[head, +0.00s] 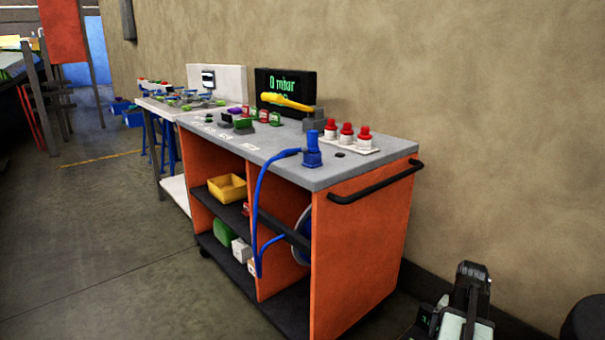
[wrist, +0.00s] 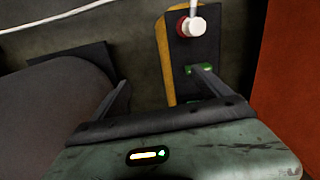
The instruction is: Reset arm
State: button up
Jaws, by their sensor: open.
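My gripper (wrist: 158,78) shows in the wrist view with its two dark fingers spread apart and nothing between them. Its right fingertip lies over or close to a dark panel (wrist: 192,50) with a yellow edge; I cannot tell whether they touch. A green patch shows at that fingertip. In the head view, a dark and pale part at the bottom right looks like my arm, low beside the right end of the orange cart (head: 362,255). The fingers cannot be made out there.
A red and white knob (wrist: 190,26) sits on the dark panel. The cart carries a blue hose (head: 258,200), red-capped bottles (head: 346,134), a yellow tool (head: 286,101) and a display (head: 284,84). A black handle (head: 375,184) juts from its right side. The floor at left is clear.

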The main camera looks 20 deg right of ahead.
jog(key=w+a+n, duration=0.5)
jog(key=w+a, duration=1.1)
jog(key=a, duration=0.5)
jog(key=w+a+n, duration=0.3)
jog(key=a+n, duration=0.5)
jog(key=a, duration=1.9)
notch_tip(320, 180, up, 39)
jog(key=p, duration=3.8)
jog(key=shift+s+f+n+p, duration=0.15)
jog(key=shift+s+n+p, duration=0.15)
jog(key=shift+n+p, duration=0.1)
jog(key=shift+a, duration=0.1)
